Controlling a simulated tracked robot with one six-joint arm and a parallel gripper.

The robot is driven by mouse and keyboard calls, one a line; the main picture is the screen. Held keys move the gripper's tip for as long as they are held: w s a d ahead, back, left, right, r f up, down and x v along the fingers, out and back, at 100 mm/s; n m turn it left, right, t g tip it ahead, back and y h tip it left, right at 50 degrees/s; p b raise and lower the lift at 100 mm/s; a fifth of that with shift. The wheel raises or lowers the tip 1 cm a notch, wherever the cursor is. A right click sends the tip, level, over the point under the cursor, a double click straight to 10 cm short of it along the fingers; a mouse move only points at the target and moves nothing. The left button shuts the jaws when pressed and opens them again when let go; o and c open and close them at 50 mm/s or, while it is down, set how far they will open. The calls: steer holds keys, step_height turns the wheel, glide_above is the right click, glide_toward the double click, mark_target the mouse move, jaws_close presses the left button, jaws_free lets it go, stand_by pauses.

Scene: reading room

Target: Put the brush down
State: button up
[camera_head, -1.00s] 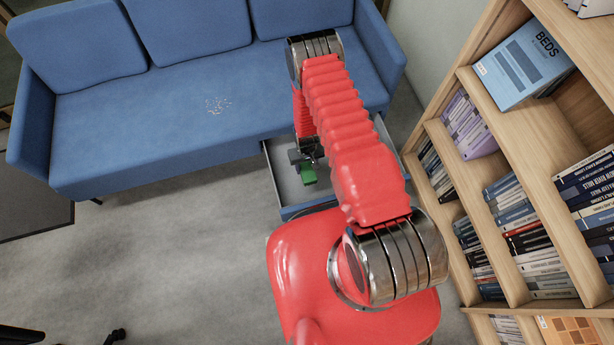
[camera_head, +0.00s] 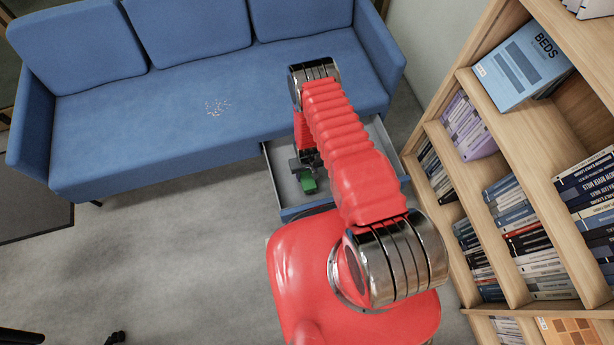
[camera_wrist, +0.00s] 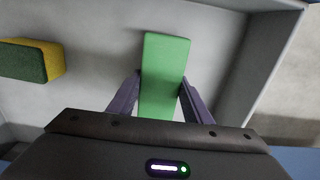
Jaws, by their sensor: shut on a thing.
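The green brush (camera_wrist: 165,70) is between the two fingers of my gripper (camera_wrist: 158,88) in the wrist view, and the gripper is shut on it. In the head view the green brush (camera_head: 308,184) shows just below my gripper (camera_head: 305,165), over the open drawer (camera_head: 290,212) under the sofa. The brush is inside the drawer's outline, close to the grey drawer floor. I cannot tell whether it touches the floor. My arm hides part of the drawer.
A yellow and green sponge (camera_wrist: 30,62) lies in the drawer, left of the brush in the wrist view. A wooden bookshelf (camera_head: 500,190) stands close on the right.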

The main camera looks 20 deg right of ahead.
mark_target(306, 174)
steer(key=shift+f, duration=0.9)
steer(key=shift+f, duration=0.1)
steer(key=o, duration=1.3)
steer(key=shift+c, duration=0.2)
steer(key=shift+r, duration=6.1)
steer(key=shift+w, duration=0.1)
